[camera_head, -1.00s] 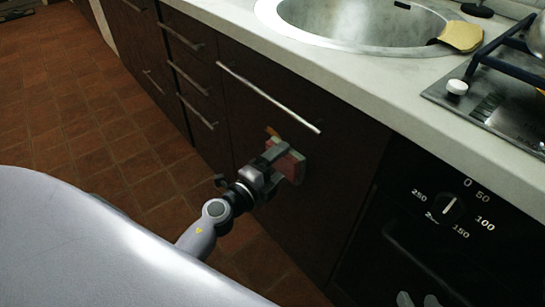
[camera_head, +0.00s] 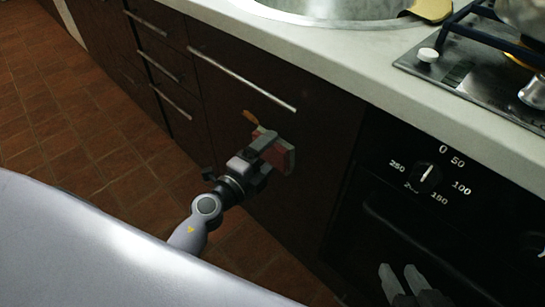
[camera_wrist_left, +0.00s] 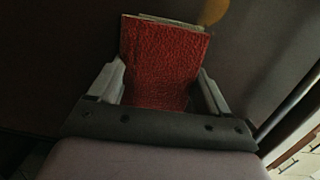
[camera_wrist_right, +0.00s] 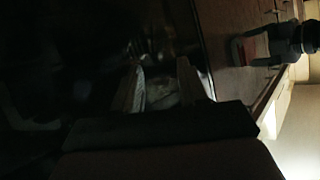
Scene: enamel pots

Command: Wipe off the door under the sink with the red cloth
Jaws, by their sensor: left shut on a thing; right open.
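The dark brown door under the sink (camera_head: 320,120) has a long metal handle along its top. A small orange-yellow smear (camera_head: 250,116) marks the door; it also shows in the left wrist view (camera_wrist_left: 212,10). My left gripper (camera_head: 270,150) is shut on the red cloth (camera_head: 290,160), with the cloth up against or very near the door, just below and right of the smear. The cloth (camera_wrist_left: 160,60) stands between the fingers in the left wrist view. My right gripper (camera_head: 403,275) is open and empty in front of the oven. Its wrist view is very dark.
The black oven (camera_head: 380,215) with its knob (camera_head: 428,178) is right of the door. Drawers (camera_head: 165,65) are to the left. The pale counter (camera_head: 330,60) holds the sink (camera_head: 330,8) and the hob (camera_head: 470,75). The tiled floor (camera_head: 70,130) is clear at left.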

